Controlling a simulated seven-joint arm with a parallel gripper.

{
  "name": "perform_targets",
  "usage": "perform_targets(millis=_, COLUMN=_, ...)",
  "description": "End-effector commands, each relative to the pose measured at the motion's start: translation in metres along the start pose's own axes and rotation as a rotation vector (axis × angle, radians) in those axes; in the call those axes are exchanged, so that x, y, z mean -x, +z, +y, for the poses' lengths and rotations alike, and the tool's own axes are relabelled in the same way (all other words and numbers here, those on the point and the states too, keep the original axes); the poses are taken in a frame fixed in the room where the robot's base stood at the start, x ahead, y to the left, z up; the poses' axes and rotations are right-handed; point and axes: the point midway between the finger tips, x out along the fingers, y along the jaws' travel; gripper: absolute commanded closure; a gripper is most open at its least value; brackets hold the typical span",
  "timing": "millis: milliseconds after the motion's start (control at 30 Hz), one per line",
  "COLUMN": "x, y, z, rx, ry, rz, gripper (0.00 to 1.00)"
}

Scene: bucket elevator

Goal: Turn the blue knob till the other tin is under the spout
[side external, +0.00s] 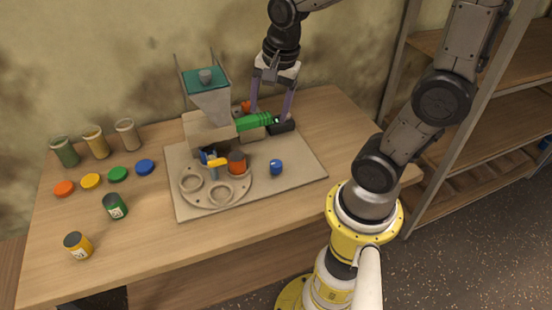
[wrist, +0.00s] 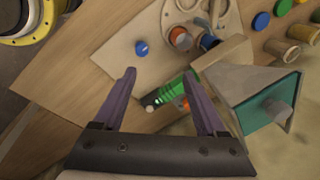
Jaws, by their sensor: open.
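The blue knob (side external: 276,168) stands on the beige board, right of the round turntable (side external: 214,198); it also shows in the wrist view (wrist: 141,47). An orange-red tin (side external: 237,163) sits on the turntable near its right edge. A yellow spout (side external: 218,162) points toward it; I cannot tell whether the tin is directly under it. A blue part (side external: 207,157) beside the spout is partly hidden. Two ring-shaped seats at the turntable's front look empty. My gripper (side external: 271,114) is open and empty, pointing down by the green elevator part (side external: 255,122), behind and apart from the knob.
A hopper with a teal top (side external: 205,80) rises behind the turntable. A green tin (side external: 115,206) and a yellow tin (side external: 78,245) stand at the left, with several coloured lids and cups behind. The board (side external: 300,170) right of the knob is clear.

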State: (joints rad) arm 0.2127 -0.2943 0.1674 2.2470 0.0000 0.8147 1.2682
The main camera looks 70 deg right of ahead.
Motion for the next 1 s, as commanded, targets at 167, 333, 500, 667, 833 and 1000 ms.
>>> perform_targets(millis=167, x=-0.043, y=-0.025, z=0.005, rx=-0.159, ry=0.145, rz=-0.027, gripper=0.26)
perform_targets(millis=333, x=-0.060, y=-0.033, z=0.015, rx=-0.198, ry=0.205, rz=-0.043, gripper=0.26)
perform_targets(millis=500, x=-0.072, y=-0.034, z=0.018, rx=-0.203, ry=0.209, rz=-0.043, gripper=0.26)
perform_targets(millis=667, x=-0.099, y=-0.032, z=0.024, rx=-0.202, ry=0.212, rz=-0.045, gripper=0.26)
perform_targets(millis=833, x=-0.132, y=-0.029, z=0.031, rx=-0.201, ry=0.212, rz=-0.045, gripper=0.26)
perform_targets(millis=1000, x=-0.163, y=-0.027, z=0.037, rx=-0.200, ry=0.210, rz=-0.044, gripper=0.26)
